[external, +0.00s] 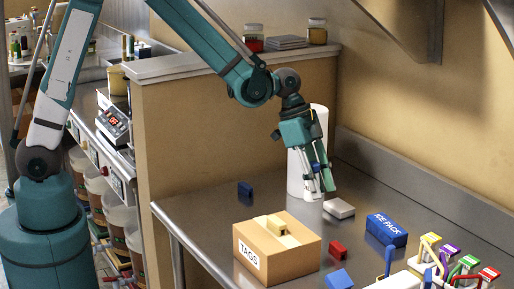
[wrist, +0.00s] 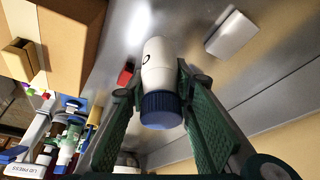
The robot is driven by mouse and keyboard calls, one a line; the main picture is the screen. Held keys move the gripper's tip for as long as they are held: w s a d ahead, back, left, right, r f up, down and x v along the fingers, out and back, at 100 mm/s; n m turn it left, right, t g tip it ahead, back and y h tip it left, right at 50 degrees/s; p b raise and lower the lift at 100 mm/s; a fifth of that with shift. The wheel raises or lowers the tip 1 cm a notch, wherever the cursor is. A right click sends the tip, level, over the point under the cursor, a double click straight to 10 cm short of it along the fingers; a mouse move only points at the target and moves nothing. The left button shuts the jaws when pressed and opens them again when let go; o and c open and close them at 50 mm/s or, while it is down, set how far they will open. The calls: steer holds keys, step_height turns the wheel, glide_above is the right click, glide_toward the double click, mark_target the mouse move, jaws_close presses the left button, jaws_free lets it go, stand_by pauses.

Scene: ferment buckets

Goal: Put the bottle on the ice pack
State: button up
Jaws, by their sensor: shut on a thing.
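A white bottle with a dark blue screw cap (wrist: 161,108) is between the two fingers of my gripper (wrist: 155,100) in the wrist view. The fingers are shut on it near the cap, and its white body points away from the wrist. In the external view my gripper (external: 317,178) points down over the back of the steel table, with the bottle (external: 310,189) partly hidden by the fingers. I cannot tell whether its base touches the table. The blue ice pack (external: 386,230), lettered "ICE PACK", lies to the right and nearer the camera, with its top bare.
A cardboard box marked TAGS (external: 268,262) stands at the front left. A white block (external: 339,208) lies between my gripper and the ice pack. A red block (external: 337,249) is beside the box. A white roll (external: 319,120) stands behind my gripper. Colourful clips crowd the front right.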

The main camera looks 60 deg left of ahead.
step_height(320, 180, up, 3)
steer(key=m+p, duration=0.1)
steer(key=p, duration=0.3)
glide_above(401, 228)
steer(key=s+a, duration=0.2)
steer(key=a, duration=0.1)
steer(key=shift+w+d+f, duration=0.1)
steer(key=shift+w+d, duration=0.4)
steer(key=shift+w, duration=0.1)
steer(key=shift+f, duration=0.1)
steer(key=shift+f, duration=1.9)
steer(key=shift+f, duration=0.1)
steer(key=shift+f, duration=1.95)
steer(key=shift+f, duration=0.15)
steer(key=o, duration=0.9)
